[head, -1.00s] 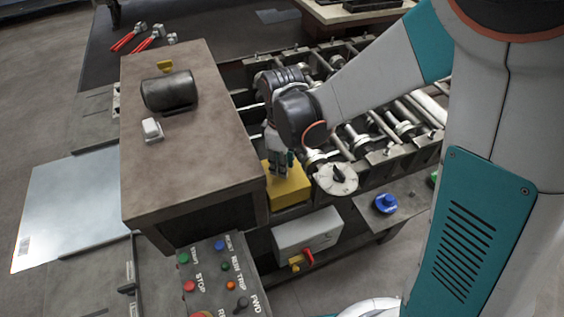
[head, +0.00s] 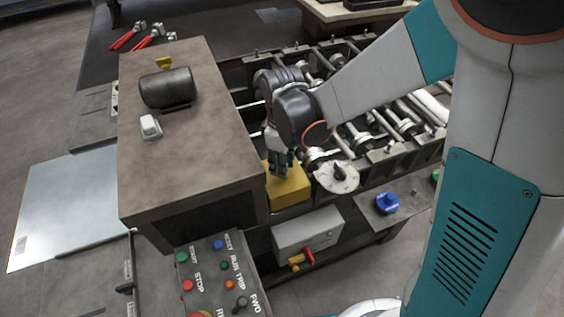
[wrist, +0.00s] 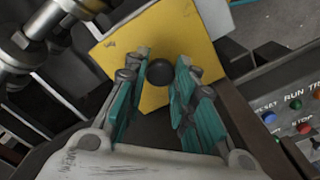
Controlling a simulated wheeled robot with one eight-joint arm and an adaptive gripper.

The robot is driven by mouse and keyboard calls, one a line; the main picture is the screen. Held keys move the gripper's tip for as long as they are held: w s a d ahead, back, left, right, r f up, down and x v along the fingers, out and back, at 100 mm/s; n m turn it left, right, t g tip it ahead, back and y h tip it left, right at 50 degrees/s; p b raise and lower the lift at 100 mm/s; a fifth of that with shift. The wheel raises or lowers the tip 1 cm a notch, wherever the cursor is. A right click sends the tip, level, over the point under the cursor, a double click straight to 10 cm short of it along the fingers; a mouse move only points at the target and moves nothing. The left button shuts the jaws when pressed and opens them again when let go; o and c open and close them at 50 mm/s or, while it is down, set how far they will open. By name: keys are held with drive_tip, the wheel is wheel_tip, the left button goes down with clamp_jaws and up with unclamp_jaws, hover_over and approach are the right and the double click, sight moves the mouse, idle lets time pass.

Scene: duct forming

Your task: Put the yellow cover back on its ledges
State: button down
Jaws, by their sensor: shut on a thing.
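The yellow cover (head: 289,186) is a box-like piece at the near end of the roller machine, beside the brown housing. It also fills the upper middle of the wrist view (wrist: 207,36), where a round black knob (wrist: 159,72) stands on its face. My gripper (head: 282,170) points down over the cover. In the wrist view its teal-padded fingers (wrist: 164,92) stand on both sides of the knob, shut on it. The cover looks slightly turned in the wrist view. The ledges are hidden, so I cannot tell whether the cover touches them.
The brown housing (head: 190,190) stands close on the left, and the rollers (head: 385,125) lie to the right. A pale round disc (head: 337,176) is just right of the cover. A grey box with a red handle (head: 307,232) and a button panel (head: 215,275) are below.

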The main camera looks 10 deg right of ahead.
idle(0.3)
drive_tip(key=c, duration=0.8)
unclamp_jaws()
drive_tip(key=shift+c, duration=0.2)
wheel_tip(320, 180, up, 9)
drive_tip(key=p, duration=0.6)
